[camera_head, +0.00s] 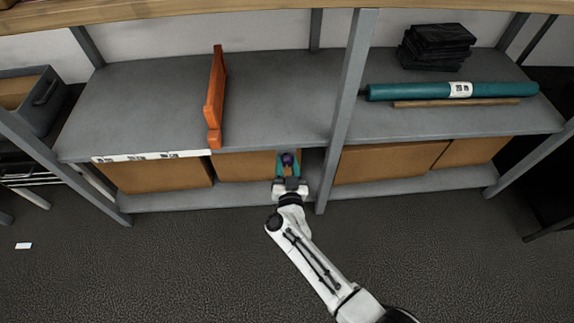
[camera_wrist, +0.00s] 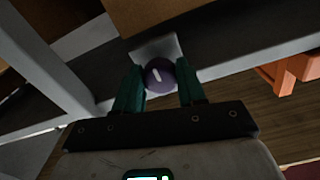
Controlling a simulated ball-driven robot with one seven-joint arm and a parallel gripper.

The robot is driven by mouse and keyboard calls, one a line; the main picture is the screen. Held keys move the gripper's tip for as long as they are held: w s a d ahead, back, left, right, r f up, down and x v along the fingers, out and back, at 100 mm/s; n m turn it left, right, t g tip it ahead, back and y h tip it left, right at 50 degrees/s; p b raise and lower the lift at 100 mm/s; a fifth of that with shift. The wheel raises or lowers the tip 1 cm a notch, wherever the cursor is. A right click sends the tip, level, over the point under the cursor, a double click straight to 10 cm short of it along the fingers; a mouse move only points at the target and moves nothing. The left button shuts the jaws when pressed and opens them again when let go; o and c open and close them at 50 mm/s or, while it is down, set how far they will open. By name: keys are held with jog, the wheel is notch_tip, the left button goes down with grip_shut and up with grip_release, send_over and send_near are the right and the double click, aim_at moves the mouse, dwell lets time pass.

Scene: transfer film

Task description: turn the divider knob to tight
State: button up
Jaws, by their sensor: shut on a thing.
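A dark purple round knob (camera_wrist: 160,76) with a short white mark sits in front of a pale plate (camera_wrist: 156,49) in the wrist view. The white mark is slanted. The knob also shows small at the shelf's front edge in the head view (camera_head: 287,159). My gripper (camera_head: 288,165) has its two teal fingers on either side of the knob, shut on it; they also show in the wrist view (camera_wrist: 160,85). An orange divider (camera_head: 216,98) stands upright on the left shelf bay. No readable "tight" marking shows.
The grey shelf (camera_head: 140,95) has a white label strip (camera_head: 150,156) on its front edge. A grey post (camera_head: 350,100) stands right of my gripper. Cardboard boxes (camera_head: 158,176) fill the lower level. A teal roll (camera_head: 420,91) and black stack (camera_head: 437,47) lie at right.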

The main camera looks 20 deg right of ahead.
jog(key=m, duration=0.8)
jog(key=shift+a+m, duration=0.1)
jog(key=shift+m, duration=0.3)
jog(key=m+b, duration=0.1)
jog(key=m, duration=0.3)
jog(key=m+b, duration=0.1)
jog(key=m, duration=0.3)
jog(key=shift+r+m, duration=0.1)
jog(key=shift+m, duration=0.2)
jog(key=o, duration=1.1)
jog(key=shift+c, duration=0.2)
